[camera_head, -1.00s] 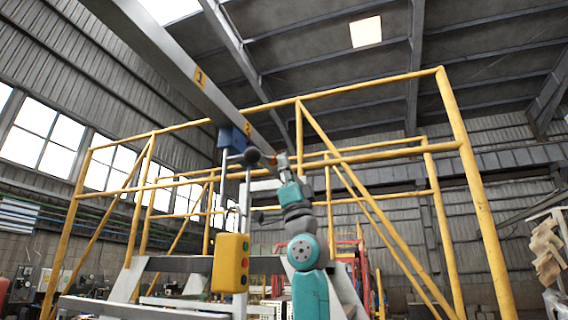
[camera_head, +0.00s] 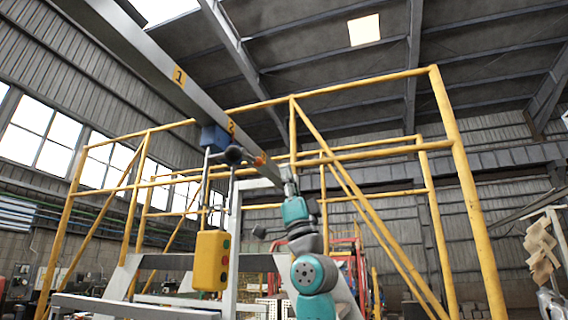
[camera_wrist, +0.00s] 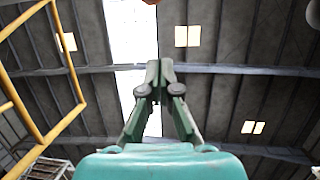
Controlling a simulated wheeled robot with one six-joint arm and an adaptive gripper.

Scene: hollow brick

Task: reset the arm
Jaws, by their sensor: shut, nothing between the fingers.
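My arm stands raised at the lower middle of the head view, in front of the yellow railing. My gripper (camera_wrist: 160,68) shows in the wrist view with its two dark green fingers together at the tips and nothing between them. It points up toward the roof and skylights. In the head view the gripper end is small, near the grey beam, and its fingers cannot be made out there.
A yellow tube railing (camera_head: 362,152) spans the space around and behind my arm. A grey overhead beam (camera_head: 150,62) slants down toward my arm. A yellow control box with buttons (camera_head: 211,261) hangs to the left. Stacked brown pieces (camera_head: 541,250) stand at far right.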

